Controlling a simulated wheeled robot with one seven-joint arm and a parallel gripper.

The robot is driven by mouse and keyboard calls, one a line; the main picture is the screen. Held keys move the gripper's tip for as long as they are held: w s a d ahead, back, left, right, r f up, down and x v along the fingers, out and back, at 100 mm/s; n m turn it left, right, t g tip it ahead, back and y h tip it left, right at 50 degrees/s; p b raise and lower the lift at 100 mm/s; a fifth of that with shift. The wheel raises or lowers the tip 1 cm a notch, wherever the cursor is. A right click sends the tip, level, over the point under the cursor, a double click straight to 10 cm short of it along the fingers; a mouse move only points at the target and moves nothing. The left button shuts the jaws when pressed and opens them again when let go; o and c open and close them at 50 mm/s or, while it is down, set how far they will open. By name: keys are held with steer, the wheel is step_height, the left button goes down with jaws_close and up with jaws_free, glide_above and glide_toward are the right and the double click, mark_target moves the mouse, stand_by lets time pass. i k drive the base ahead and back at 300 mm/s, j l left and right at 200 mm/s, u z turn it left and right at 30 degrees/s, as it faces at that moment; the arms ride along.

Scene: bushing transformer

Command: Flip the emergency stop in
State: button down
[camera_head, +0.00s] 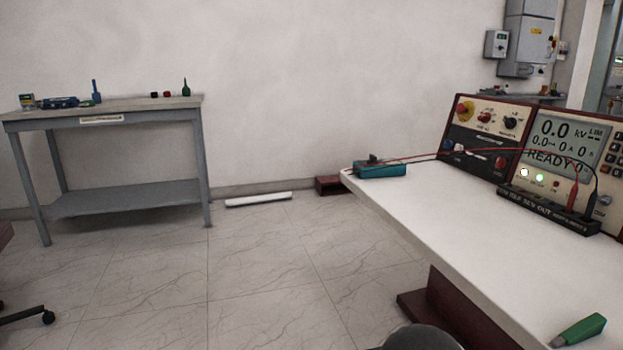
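A round red knob on a yellow base, which looks like the emergency stop (465,111), sits at the upper left of the dark-faced control panel (484,136). The panel stands at the back of the white table on the right. Whether the knob is pressed in or out is too small to tell. Beside the panel, a tester (563,150) with a lit display reads "0.0 kV" and "READY", with a green light on. My gripper is not in view.
The white table (460,222) holds a teal block (380,170) with red and black leads running to the tester, and a green-handled object (580,330) at its front. A grey workbench (110,103) stands at the left wall. The tiled floor between is mostly clear.

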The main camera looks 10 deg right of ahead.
mark_target(461, 108)
steer(key=i, duration=3.9)
steer(key=z, duration=2.95)
